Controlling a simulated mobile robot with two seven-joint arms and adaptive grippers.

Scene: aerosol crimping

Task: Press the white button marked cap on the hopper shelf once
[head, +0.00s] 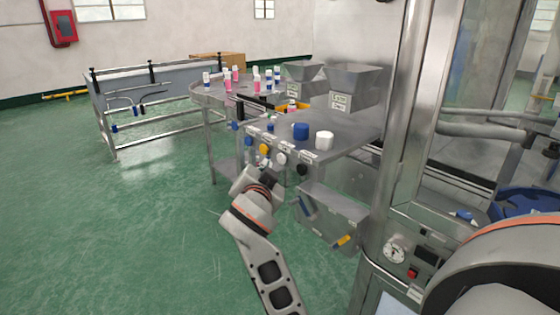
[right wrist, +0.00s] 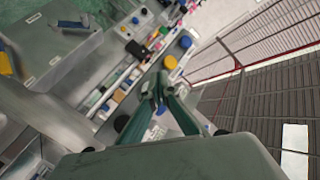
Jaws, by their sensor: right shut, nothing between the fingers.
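The hopper shelf (head: 345,150) is a steel table with a row of coloured round buttons along its front edge. The white button (head: 280,158) sits between a yellow button (head: 263,149) and a black button (head: 302,169). Small labels are above the buttons, too small to read. My right gripper (head: 268,178) is just below and in front of this row, close to the white button; I cannot tell whether it touches anything. In the right wrist view its fingers (right wrist: 160,82) are together and empty. My left gripper is not in view.
A blue cap (head: 300,131) and a white cap (head: 324,141) stand on the shelf. Two steel hoppers (head: 357,85) are behind them. Pink and blue-white bottles stand on the round table further back. A steel box (head: 334,214) hangs below the shelf. A steel column (head: 402,130) stands right.

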